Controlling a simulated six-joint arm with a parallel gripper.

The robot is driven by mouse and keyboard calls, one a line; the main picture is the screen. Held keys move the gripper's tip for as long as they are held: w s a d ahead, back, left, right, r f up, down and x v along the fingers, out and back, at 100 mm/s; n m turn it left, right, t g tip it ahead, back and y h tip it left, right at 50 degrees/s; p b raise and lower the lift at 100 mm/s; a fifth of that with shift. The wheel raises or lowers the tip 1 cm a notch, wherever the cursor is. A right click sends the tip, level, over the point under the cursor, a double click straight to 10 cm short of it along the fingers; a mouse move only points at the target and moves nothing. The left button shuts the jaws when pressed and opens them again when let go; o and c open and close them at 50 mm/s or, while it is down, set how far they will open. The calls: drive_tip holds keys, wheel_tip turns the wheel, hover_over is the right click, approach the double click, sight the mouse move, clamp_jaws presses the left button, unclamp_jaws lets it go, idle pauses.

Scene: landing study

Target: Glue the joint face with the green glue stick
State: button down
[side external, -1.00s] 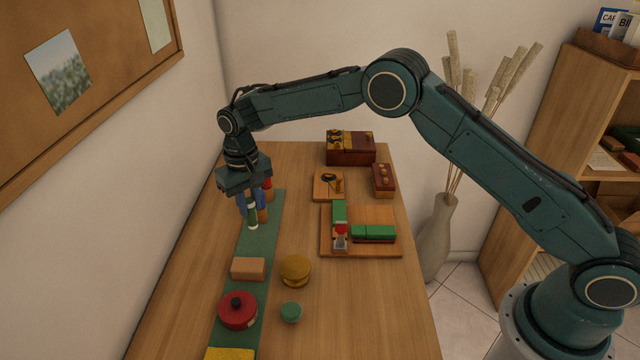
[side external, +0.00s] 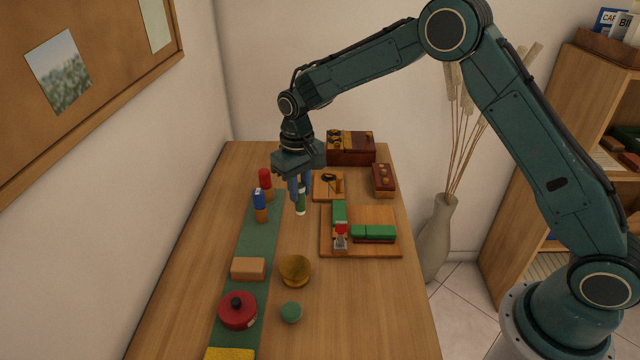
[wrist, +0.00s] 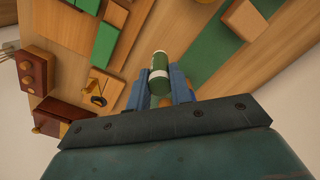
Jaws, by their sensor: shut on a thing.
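My gripper (side external: 299,190) is shut on the green glue stick (side external: 301,203), which has a white band and hangs upright above the table. In the wrist view the glue stick (wrist: 159,82) sits between the blue fingers (wrist: 160,90). To its right in the side view is a wooden board (side external: 375,216) with an upright green-topped piece (side external: 339,212) and a lying green-topped block (side external: 373,233). A red and grey part (side external: 340,236) is at the front end of the upright piece. I cannot tell which surface is the joint face.
A red-capped stick (side external: 265,178) and a blue-capped stick (side external: 259,199) stand on the green strip (side external: 259,242). Wooden boxes (side external: 350,155) stand behind.

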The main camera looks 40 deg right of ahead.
drive_tip(key=s+d, duration=0.5)
drive_tip(key=s, duration=0.1)
drive_tip(key=shift+d+r, duration=0.3)
drive_tip(key=shift+r, duration=0.15)
drive_tip(key=shift+f, duration=0.15)
drive_tip(key=shift+f, duration=2.7)
drive_tip(key=shift+f, duration=0.65)
drive_tip(key=shift+s+d+r, duration=0.1)
drive_tip(key=shift+s+d, duration=0.75)
drive_tip(key=shift+d, duration=0.05)
